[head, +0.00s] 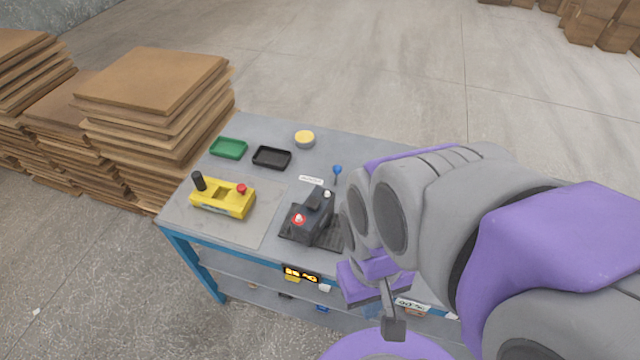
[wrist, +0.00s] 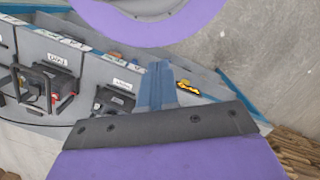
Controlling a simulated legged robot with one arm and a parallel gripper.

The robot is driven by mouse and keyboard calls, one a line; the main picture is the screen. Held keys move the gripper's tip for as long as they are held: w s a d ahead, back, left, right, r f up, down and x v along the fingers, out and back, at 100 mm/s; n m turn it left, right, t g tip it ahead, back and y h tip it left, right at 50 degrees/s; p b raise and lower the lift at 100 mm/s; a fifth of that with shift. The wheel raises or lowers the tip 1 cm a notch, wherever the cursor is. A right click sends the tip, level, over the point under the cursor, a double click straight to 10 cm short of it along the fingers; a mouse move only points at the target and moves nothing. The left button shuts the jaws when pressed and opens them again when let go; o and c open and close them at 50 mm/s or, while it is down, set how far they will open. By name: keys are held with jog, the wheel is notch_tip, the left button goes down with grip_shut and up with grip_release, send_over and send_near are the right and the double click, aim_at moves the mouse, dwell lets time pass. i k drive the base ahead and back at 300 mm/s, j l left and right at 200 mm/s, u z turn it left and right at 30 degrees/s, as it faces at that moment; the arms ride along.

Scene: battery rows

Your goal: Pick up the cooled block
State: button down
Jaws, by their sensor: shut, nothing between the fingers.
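I cannot make out a thing that is clearly the cooled block in either view. A dark grey device (head: 312,216) with a red button sits on a black base near the front of the workbench in the head view. My gripper (head: 376,284) is shut and empty, low in front of the bench's front edge, right of that device. Its dark pad and purple jaw (wrist: 160,128) fill the lower wrist view. My arm hides the bench's right part in the head view.
The blue-framed workbench (head: 262,222) holds a yellow control box (head: 222,198), a green tray (head: 228,148), a black tray (head: 272,157) and a round yellow-topped tin (head: 305,139). Dark labelled units (wrist: 46,86) show in the wrist view. Stacked brown boards (head: 150,80) stand left. Open floor lies behind.

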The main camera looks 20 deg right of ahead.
aim_at(307, 224)
jog(key=i+j+z, duration=0.1)
jog(key=j+z, duration=0.15)
jog(key=z, duration=0.15)
jog(key=i+j+z, duration=0.1)
jog(key=j+z, duration=0.25)
jog(key=l, duration=0.1)
